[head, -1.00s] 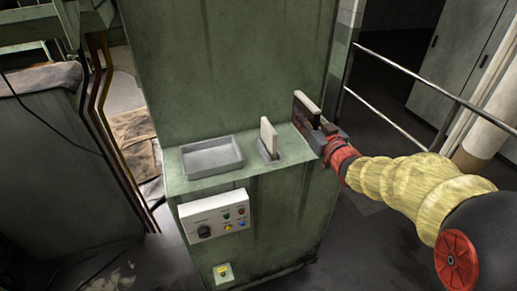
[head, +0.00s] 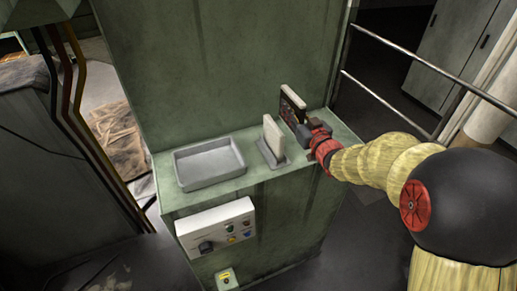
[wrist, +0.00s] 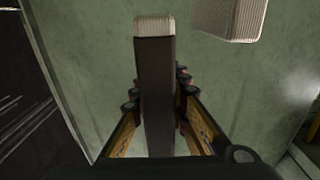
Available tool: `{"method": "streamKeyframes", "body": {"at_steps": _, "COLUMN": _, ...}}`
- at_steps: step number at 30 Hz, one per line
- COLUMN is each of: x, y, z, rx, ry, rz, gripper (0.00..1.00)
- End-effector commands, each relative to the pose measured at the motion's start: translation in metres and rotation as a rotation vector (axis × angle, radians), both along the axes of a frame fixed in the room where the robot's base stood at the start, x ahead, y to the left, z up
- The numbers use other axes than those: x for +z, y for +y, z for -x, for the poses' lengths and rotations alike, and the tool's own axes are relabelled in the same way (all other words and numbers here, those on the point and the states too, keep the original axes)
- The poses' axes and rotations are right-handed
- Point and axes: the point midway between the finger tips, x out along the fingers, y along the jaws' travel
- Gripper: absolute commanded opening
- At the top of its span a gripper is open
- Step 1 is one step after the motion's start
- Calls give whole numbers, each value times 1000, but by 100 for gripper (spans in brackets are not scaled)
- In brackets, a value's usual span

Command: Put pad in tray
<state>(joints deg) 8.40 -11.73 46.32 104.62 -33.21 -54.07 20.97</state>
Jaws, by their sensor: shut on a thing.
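My gripper (head: 303,132) is shut on an upright pad (head: 292,104) with a dark brown face and a pale edge, above or at the right part of the green ledge. In the wrist view this pad (wrist: 155,85) stands between the two fingers, its pale top edge far from the camera. I cannot tell whether its lower edge touches the ledge. The grey tray (head: 181,181), shallow and empty, sits on the ledge's left part. A second, pale pad (head: 273,138) stands upright in a grey holder (head: 263,158) between tray and gripper; it also shows in the wrist view (wrist: 228,18).
The green machine wall (head: 220,60) rises behind the ledge. A control box (head: 216,229) with a dark knob and coloured buttons is on the front below the tray. Metal rails (head: 410,105) run at the right. Cables (head: 70,100) hang at the left.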

Motion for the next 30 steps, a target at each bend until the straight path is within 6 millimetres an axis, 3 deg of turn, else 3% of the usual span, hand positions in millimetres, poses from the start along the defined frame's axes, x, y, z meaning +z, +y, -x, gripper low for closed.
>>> {"method": "streamKeyframes", "body": {"at_steps": 12, "x": -65, "y": 0, "z": 1, "rx": 0, "ry": 1, "rz": -1, "gripper": 0}}
{"method": "streamKeyframes", "body": {"at_steps": 20, "x": -85, "y": 0, "z": 1, "rx": -1, "ry": 1, "rz": -1, "gripper": 0}}
{"method": "streamKeyframes", "body": {"at_steps": 26, "x": -112, "y": 0, "z": 1, "rx": -1, "ry": 2, "rz": 0, "gripper": 0}}
{"method": "streamKeyframes", "body": {"at_steps": 30, "x": -114, "y": 0, "z": 1, "rx": -1, "ry": -2, "rz": 0, "gripper": 0}}
